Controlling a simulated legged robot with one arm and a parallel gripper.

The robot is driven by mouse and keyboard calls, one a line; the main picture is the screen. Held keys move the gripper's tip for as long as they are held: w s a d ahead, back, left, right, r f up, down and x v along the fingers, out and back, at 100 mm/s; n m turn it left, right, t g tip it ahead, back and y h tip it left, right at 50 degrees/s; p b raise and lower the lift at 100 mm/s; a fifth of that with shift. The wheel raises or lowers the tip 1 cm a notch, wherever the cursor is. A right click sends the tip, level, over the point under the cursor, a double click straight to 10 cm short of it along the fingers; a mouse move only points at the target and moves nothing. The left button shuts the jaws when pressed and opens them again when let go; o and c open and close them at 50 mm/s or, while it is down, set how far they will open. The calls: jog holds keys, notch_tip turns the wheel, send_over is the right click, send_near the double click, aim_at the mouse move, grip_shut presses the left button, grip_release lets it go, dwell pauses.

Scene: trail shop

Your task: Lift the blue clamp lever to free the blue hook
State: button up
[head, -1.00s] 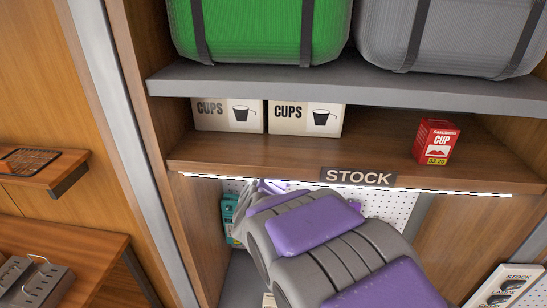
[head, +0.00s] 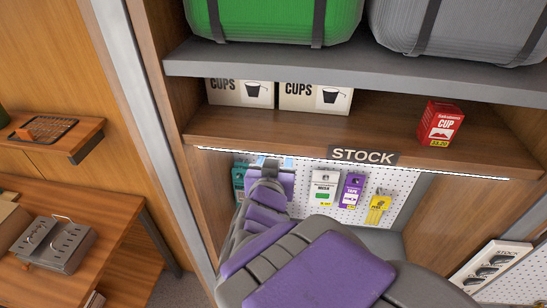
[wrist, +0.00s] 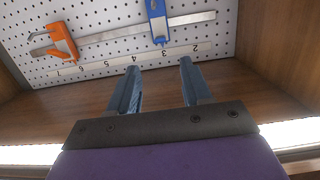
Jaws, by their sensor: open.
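In the wrist view, a blue clamp piece (wrist: 157,24) sits on a flat metal bar (wrist: 105,35) in front of the white pegboard. It runs up to the picture's top edge, and I cannot tell its lever from its hook. My gripper (wrist: 159,65) is open and empty. Its two fingers point towards the pegboard, with the blue piece ahead and between their tips in the picture, apart from them. An orange clamp piece (wrist: 62,40) sits on the bar's left end. In the head view my gripper (head: 268,164) is small, under the shelf edge, and its fingers are unclear.
A numbered strip (wrist: 120,60) runs below the bar. A STOCK sign (head: 363,155) and light strip mark the shelf edge above my arm. Packages hang right of my gripper, including a purple one (head: 351,191). Cup boxes (head: 315,97) and a red box (head: 438,124) stand on the shelf.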

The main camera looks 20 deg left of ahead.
jog(key=shift+p+v, duration=0.4)
jog(key=shift+v, duration=0.85)
jog(key=shift+f, duration=0.1)
